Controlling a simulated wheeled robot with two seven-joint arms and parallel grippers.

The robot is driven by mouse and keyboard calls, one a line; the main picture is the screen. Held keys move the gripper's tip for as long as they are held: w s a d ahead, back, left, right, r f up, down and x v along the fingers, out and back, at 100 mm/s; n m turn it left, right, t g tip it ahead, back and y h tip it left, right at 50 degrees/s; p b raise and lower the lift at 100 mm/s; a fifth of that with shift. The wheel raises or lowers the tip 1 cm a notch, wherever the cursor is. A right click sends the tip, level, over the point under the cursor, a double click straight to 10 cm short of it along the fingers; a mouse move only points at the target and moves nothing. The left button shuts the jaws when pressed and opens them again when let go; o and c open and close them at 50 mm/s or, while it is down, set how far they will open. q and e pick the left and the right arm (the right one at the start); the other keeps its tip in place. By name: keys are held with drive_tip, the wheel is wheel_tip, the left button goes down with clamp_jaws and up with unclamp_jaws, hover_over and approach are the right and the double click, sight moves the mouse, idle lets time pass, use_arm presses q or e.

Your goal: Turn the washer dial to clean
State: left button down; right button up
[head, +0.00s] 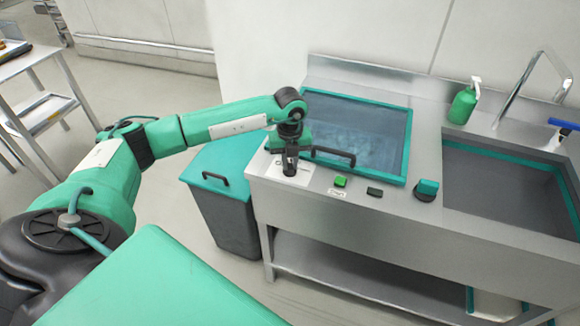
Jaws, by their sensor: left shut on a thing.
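The washer (355,130) is set into the steel counter, with a teal-framed glass lid and a dark handle. At its front left corner is a white dial plate (301,177) with small markings too small to read. My left gripper (290,166) points down over this plate and is shut on the washer dial. The gripper's dark fingers hide most of the dial, so I cannot tell which mark it points to. My right gripper is not in view.
A green button (340,181) with a label, a dark button (374,191) and a teal-topped block (427,188) sit along the counter's front. A sink (500,185) and green soap bottle (463,104) are at right. A teal-lidded bin (225,215) stands left of the counter.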

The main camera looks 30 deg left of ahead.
use_arm(q)
drive_tip(key=m+b, duration=0.3)
drive_tip(key=m, duration=0.1)
drive_tip(key=shift+f+m, duration=0.15)
drive_tip(key=shift+m, duration=0.15)
drive_tip(key=shift+m+b, duration=0.5)
drive_tip(key=shift+b, duration=0.1)
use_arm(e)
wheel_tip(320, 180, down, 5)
use_arm(q)
drive_tip(key=m+b, duration=0.2)
drive_tip(key=shift+m, duration=0.4)
drive_tip(key=shift+m+b, duration=0.55)
drive_tip(key=shift+m, duration=0.25)
drive_tip(key=m+b, duration=0.3)
drive_tip(key=m, duration=0.2)
drive_tip(key=shift+m+b, duration=0.45)
drive_tip(key=shift+m, duration=0.55)
drive_tip(key=shift+r+m, duration=0.2)
drive_tip(key=shift+m, duration=0.3)
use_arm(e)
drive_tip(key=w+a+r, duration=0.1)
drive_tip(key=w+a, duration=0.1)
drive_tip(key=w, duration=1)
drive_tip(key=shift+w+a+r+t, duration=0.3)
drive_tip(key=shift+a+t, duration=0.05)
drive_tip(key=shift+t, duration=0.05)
